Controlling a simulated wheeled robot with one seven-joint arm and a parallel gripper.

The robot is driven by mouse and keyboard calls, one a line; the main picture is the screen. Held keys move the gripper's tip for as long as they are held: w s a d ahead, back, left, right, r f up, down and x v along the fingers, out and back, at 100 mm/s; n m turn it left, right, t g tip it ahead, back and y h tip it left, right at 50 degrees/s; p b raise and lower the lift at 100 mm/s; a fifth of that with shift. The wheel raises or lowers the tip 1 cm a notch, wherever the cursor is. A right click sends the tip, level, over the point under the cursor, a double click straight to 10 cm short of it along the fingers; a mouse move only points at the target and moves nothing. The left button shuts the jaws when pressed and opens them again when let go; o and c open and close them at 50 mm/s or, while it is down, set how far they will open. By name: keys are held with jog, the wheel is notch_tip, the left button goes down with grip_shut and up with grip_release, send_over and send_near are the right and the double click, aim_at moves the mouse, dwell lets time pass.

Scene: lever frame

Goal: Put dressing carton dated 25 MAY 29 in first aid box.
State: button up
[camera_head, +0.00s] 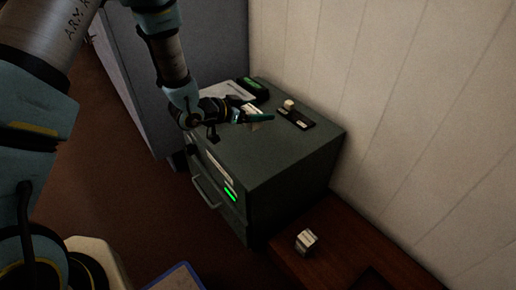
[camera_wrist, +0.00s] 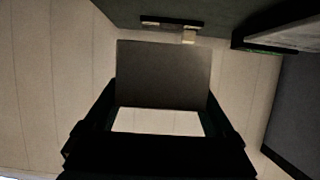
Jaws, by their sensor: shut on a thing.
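My gripper (camera_head: 262,117) is above the top of a dark green cabinet and is shut on a small pale carton (camera_head: 253,109). In the wrist view my gripper (camera_wrist: 160,118) has a dark finger on each side of the held carton (camera_wrist: 163,75), which shows a grey face and a bright white face. No date can be read on it. Another small carton (camera_head: 289,104) stands on a black strip on the cabinet. A third pale carton (camera_head: 307,240) with dark bands sits on the wooden bench. A green box (camera_head: 255,88) lies at the back of the cabinet top; whether it is the first aid box is unclear.
The cabinet (camera_head: 290,165) has a drawer handle and a lit green display on its front. The black strip (camera_head: 296,119) lies right of my gripper. A pale flat sheet (camera_head: 228,91) lies beside the green box. A panelled wall (camera_head: 400,110) closes the right side.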

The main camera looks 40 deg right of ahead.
aim_at(258, 144)
notch_tip(258, 144, down, 9)
jog(key=shift+f+b, duration=0.2)
jog(key=shift+b, duration=0.4)
jog(key=shift+f, duration=0.1)
jog(key=shift+f, duration=0.15)
jog(key=o, duration=1)
jog(key=shift+r, duration=0.35)
jog(key=p+v, duration=0.1)
jog(key=v, duration=1.1)
